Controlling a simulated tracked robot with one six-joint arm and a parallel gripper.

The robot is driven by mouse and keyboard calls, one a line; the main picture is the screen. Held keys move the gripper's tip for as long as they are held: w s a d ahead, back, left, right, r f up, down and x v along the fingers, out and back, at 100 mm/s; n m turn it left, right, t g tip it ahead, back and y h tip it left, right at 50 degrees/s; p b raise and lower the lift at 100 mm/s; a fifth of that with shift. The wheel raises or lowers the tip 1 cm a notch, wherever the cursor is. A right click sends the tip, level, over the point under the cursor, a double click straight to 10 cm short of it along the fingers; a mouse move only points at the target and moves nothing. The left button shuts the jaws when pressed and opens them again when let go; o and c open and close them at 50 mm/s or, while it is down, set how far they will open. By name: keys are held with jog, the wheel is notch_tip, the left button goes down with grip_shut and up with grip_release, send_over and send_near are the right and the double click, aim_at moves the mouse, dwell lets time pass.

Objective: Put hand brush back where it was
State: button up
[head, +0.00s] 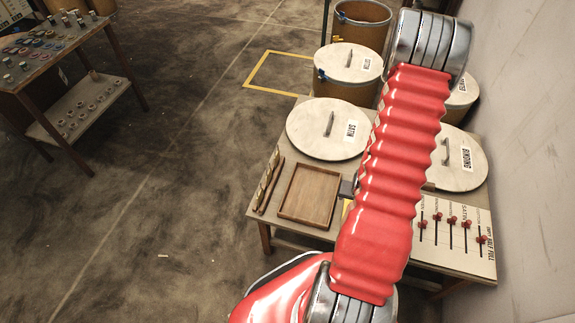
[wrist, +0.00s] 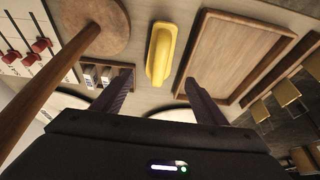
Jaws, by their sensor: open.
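A yellow elongated piece with a raised grip, which I take to be the hand brush (wrist: 162,53), lies on the table beside the wooden tray. Its bristles cannot be made out. In the head view only a yellow sliver of it (head: 346,208) shows next to my arm. My gripper (wrist: 156,80) is open, its two dark fingers apart with nothing held between them. The brush lies ahead of the fingertips, roughly in line with the gap. In the head view my red arm hides most of the gripper.
The wooden tray (head: 283,205) is empty. Lidded drums (head: 327,128) stand behind the table. A slider panel (head: 455,232) lies at the right. In the wrist view a round brown disc (wrist: 92,28) and a wooden rod (wrist: 40,95) are left of the brush.

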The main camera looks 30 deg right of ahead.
jog(key=w+a+r+n+t, duration=0.15)
jog(key=w+a+r, duration=0.25)
jog(key=r, duration=0.4)
jog(key=w+a+r+n, duration=0.2)
jog(key=w+a+r, duration=0.25)
jog(key=r, duration=0.35)
jog(key=w+a+r+n, duration=0.1)
jog(key=w+a+r, duration=0.3)
jog(key=r, duration=0.5)
jog(key=s+a+r+n+y, duration=0.1)
jog(key=s+a+r+n, duration=0.1)
jog(key=s+a+r, duration=0.4)
jog(key=s+a+r+n+t+y, duration=0.1)
jog(key=s+a+r, duration=0.5)
jog(key=a+r, duration=0.6)
jog(key=shift+s+a+n+y, duration=0.25)
jog(key=shift+a+n+y, duration=0.35)
jog(key=shift+a+n, duration=0.55)
jog(key=shift+r, duration=0.1)
